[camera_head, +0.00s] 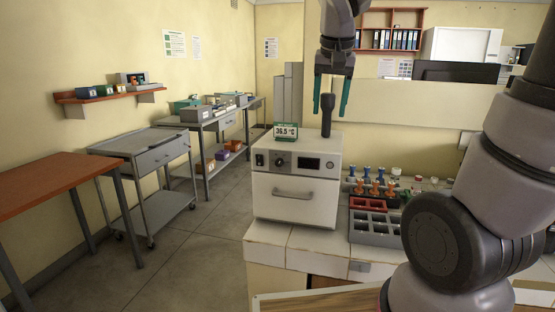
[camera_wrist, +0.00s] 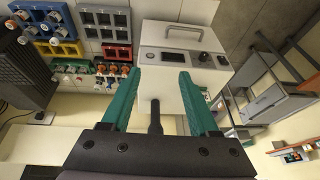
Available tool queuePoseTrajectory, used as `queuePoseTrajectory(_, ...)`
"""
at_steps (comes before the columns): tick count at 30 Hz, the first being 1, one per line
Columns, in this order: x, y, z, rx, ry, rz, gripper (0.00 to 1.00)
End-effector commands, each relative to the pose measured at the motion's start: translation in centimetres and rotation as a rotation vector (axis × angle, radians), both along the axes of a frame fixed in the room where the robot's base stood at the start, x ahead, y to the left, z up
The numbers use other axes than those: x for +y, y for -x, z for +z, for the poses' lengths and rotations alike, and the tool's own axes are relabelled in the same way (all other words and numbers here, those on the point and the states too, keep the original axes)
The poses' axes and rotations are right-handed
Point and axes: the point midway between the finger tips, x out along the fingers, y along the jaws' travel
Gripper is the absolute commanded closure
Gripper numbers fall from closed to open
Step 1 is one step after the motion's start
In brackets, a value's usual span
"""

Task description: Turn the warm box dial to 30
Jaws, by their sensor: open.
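The warm box (camera_head: 297,180) is a white cabinet on the counter, with a dark front panel and a door handle. Its round dial (camera_head: 280,161) sits on the left part of the panel. A small sign reading 36.5 °C (camera_head: 286,131) stands on its top. A dark upright post (camera_head: 327,115) rises from the box top. My gripper (camera_head: 331,112) is open, with its green fingers pointing down above the box and apart from the dial. In the wrist view, the dial (camera_wrist: 203,57) shows on the panel beyond the fingers, and the post (camera_wrist: 156,115) stands between them.
A grey cart (camera_head: 150,150) and an orange-topped table (camera_head: 45,188) are at the left. The floor before the box's left side is clear.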

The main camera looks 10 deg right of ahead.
Motion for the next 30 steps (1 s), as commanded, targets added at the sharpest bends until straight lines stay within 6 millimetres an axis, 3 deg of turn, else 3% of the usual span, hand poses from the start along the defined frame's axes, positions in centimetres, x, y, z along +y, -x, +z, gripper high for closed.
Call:
queuePoseTrajectory(3,2.9,-3.2,-1.7,0.039,0.068,0.006,0.39)
queuePoseTrajectory(9,8.2,-7.7,-5.0,0.055,0.16,0.009,0.39)
queuePoseTrajectory(15,12.2,-10.2,-7.7,0.044,0.203,0.008,0.39)
queuePoseTrajectory(18,13.2,-10.7,-8.3,0.037,0.21,0.008,0.39)
queuePoseTrajectory(23,13.2,-11.2,-9.3,0.036,0.215,0.005,0.39)
queuePoseTrajectory(30,12.1,-12.5,-13.2,0.039,0.214,0.006,0.39)
